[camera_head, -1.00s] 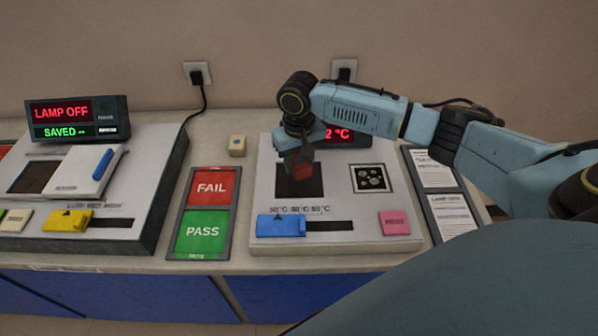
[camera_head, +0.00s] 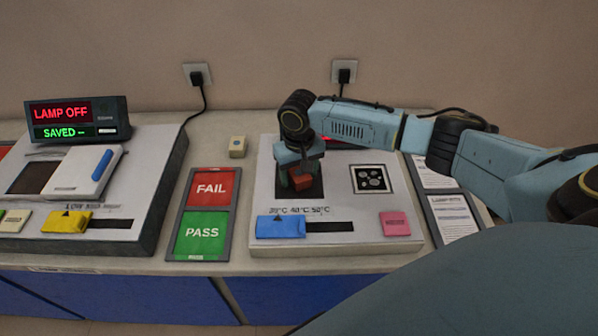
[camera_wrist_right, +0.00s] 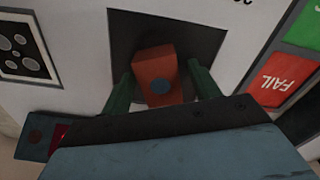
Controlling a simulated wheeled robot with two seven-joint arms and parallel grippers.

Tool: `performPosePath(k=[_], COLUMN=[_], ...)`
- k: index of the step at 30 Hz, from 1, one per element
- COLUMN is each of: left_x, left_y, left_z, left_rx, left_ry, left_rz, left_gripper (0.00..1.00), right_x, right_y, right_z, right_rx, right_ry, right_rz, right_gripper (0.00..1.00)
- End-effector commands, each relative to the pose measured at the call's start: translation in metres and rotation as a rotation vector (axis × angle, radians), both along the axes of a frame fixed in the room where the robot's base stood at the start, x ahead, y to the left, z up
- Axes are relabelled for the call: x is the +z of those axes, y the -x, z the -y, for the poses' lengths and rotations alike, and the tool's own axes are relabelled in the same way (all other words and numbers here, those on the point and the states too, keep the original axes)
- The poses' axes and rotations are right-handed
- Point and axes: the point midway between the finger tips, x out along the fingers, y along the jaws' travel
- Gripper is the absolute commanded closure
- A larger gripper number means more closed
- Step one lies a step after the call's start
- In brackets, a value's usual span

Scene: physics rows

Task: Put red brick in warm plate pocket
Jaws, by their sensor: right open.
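The red brick (camera_wrist_right: 157,71) has a dark round spot on its face and lies in the dark square pocket (camera_wrist_right: 204,38) of the warm plate (camera_head: 264,207). In the head view the brick (camera_head: 302,182) shows below my right gripper (camera_head: 297,184). The right gripper's two green fingers stand on either side of the brick in the wrist view (camera_wrist_right: 162,85), open, with small gaps beside it. The plate's display is mostly hidden behind my right arm. My left gripper is out of view.
A blue slider (camera_head: 281,226) and a pink button (camera_head: 395,223) sit on the plate's front. A FAIL/PASS tray (camera_head: 168,252) is to its left, a small beige block (camera_head: 237,147) behind that. A lamp device (camera_head: 150,200) stands further left; printed cards (camera_head: 452,215) lie right.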

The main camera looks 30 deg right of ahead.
Motion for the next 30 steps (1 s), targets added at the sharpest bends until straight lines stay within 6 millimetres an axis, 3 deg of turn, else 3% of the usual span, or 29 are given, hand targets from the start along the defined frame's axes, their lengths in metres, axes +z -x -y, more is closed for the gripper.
performPosePath(k=[8, 21, 30], left_x=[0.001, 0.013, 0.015], left_y=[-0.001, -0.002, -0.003], left_z=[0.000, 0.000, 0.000], left_rx=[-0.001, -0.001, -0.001], left_ry=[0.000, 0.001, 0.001], left_rz=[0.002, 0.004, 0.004], left_gripper=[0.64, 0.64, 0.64], right_x=[0.011, 0.100, 0.124], right_y=[-0.001, -0.001, 0.000], right_z=[0.000, 0.000, 0.000], right_rx=[0.000, 0.001, -0.001], right_ry=[-0.001, -0.001, -0.001], right_rz=[0.002, 0.003, 0.000], right_gripper=[0.38, 0.38, 0.38])
